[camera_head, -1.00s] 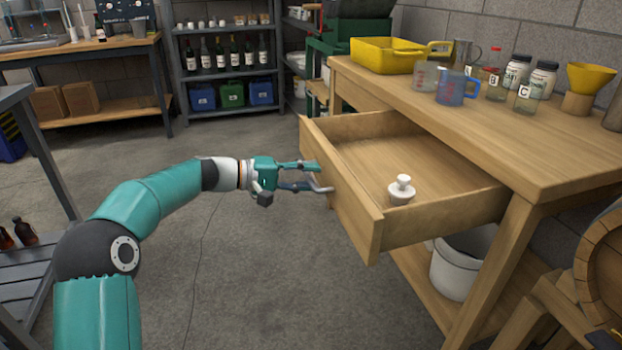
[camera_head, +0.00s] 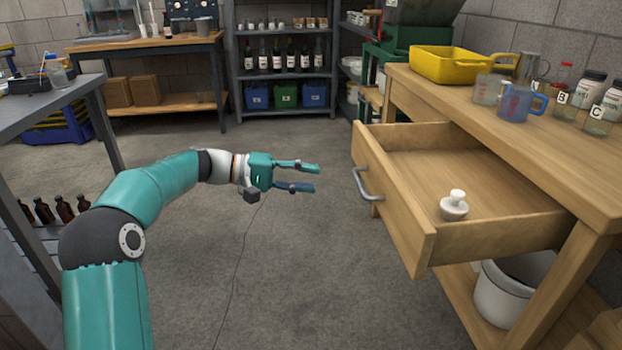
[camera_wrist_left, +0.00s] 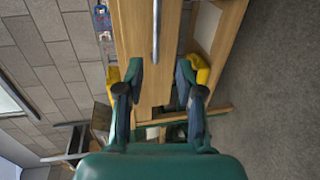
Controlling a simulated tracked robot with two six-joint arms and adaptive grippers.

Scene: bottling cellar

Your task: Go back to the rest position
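My left gripper (camera_head: 317,178) is open and empty, in mid-air left of the open drawer (camera_head: 393,210), with a gap between its fingertips and the metal drawer handle (camera_head: 366,184). In the left wrist view the two fingers (camera_wrist_left: 158,75) are spread apart, with the wooden drawer front and the handle (camera_wrist_left: 156,30) beyond them. The drawer is pulled out of the wooden bench (camera_head: 560,140). A white knobbed stopper-like object (camera_head: 454,206) sits inside it. My right gripper is in neither view.
On the bench stand a yellow tub (camera_head: 447,66), a blue mug (camera_head: 517,103) and several jars. A white bucket (camera_head: 503,295) is under the drawer. A grey table (camera_head: 50,105) stands at the left. The concrete floor (camera_head: 290,270) between is clear.

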